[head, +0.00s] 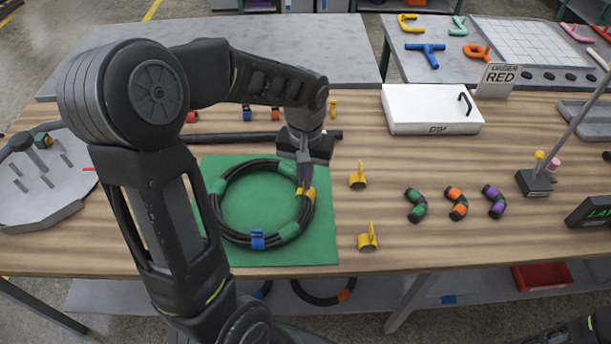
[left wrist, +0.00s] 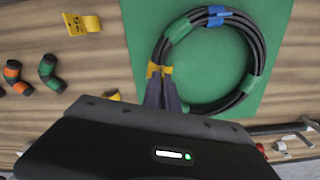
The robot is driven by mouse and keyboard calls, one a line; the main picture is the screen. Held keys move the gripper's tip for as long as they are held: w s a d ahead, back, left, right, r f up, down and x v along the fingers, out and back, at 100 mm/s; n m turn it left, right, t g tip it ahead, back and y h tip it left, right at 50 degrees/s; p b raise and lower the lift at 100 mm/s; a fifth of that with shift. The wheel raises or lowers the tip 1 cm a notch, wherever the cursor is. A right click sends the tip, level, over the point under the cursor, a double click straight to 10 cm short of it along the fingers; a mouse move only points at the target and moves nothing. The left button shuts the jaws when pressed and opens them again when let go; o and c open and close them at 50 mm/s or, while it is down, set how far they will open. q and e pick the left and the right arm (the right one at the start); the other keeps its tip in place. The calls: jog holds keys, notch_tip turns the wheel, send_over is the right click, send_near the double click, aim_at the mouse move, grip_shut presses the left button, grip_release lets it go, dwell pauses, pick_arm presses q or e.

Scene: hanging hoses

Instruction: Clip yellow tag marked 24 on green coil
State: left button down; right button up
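A black coil (head: 226,226) with green bands lies on a green mat (head: 325,249); it also shows in the left wrist view (left wrist: 252,45). A yellow tag (head: 307,194) sits on the coil's right side, and it shows at my fingertips in the left wrist view (left wrist: 153,71). My left gripper (head: 304,183) points down there, its fingers (left wrist: 163,92) close together on the tag. They hide its number. Two loose yellow tags (head: 358,178) (head: 368,239) stand right of the mat.
A small post stand (head: 536,183) is farther right.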

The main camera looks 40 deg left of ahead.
aim_at(305, 192)
pick_arm(q)
jog(key=shift+f+b, duration=1.1)
jog(key=shift+f, duration=0.45)
jog(key=shift+f+b, duration=0.3)
jog(key=shift+f, duration=0.05)
jog(key=shift+f+b, duration=0.7)
jog(key=shift+f, duration=0.15)
jog(key=shift+f+b, duration=0.5)
jog(key=shift+f, duration=0.15)
dwell(0.7)
jog(key=c, duration=1.6)
grip_release()
